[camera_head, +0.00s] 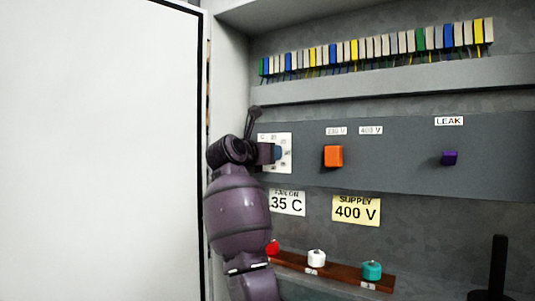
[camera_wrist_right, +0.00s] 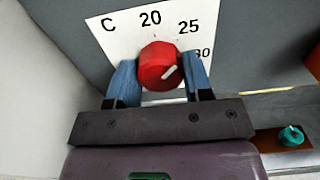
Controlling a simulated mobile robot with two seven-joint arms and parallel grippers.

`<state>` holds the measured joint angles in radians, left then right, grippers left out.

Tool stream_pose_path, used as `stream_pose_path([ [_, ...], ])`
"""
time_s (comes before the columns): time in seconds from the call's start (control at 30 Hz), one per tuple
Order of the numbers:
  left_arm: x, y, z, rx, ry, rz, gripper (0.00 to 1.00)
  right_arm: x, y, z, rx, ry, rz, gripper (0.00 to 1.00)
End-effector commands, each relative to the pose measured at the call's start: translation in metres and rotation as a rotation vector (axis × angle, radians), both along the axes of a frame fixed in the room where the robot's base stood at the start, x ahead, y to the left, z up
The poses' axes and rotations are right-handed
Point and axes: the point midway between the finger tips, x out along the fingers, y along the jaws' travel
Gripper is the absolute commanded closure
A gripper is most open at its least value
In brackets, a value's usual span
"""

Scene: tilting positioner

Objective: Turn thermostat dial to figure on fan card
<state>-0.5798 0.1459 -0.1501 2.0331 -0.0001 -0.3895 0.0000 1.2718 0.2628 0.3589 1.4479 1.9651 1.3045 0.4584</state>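The red thermostat dial (camera_wrist_right: 157,66) sits on a white scale plate (camera_wrist_right: 118,38) marked C, 20, 25 and a partly hidden 30. In the head view my right gripper (camera_head: 270,153) covers the dial and part of the scale plate (camera_head: 287,141). The white fan card (camera_head: 290,203) below reads "35 C" under a partly covered "FAN ON". My left gripper is not in view.
An orange switch (camera_head: 333,156) and a purple LEAK knob (camera_head: 449,158) stick out to the right. The yellow card (camera_head: 356,209) reads "SUPPLY 400 V". A brown strip (camera_head: 341,275) with red, white and teal knobs lies below. The open white door (camera_head: 100,150) is at left.

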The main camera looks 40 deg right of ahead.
Motion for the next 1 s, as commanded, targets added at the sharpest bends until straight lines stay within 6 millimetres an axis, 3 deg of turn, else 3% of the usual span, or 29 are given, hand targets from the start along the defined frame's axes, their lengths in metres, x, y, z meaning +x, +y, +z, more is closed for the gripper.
stream_pose_path([
  [0.03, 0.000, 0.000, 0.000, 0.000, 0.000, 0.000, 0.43, 0.000, 0.000, 0.000, 0.000, 0.000, -0.001, 0.64],
  [0.13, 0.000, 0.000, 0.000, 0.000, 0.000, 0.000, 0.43, 0.000, 0.000, 0.000, 0.000, 0.000, -0.001, 0.78],
  [0.57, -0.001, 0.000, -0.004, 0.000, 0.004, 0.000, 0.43, 0.001, 0.001, -0.002, 0.042, -0.092, 0.000, 0.77],
  [1.0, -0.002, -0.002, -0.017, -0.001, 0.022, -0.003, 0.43, 0.001, 0.000, -0.004, 0.189, -0.441, 0.000, 0.77],
])
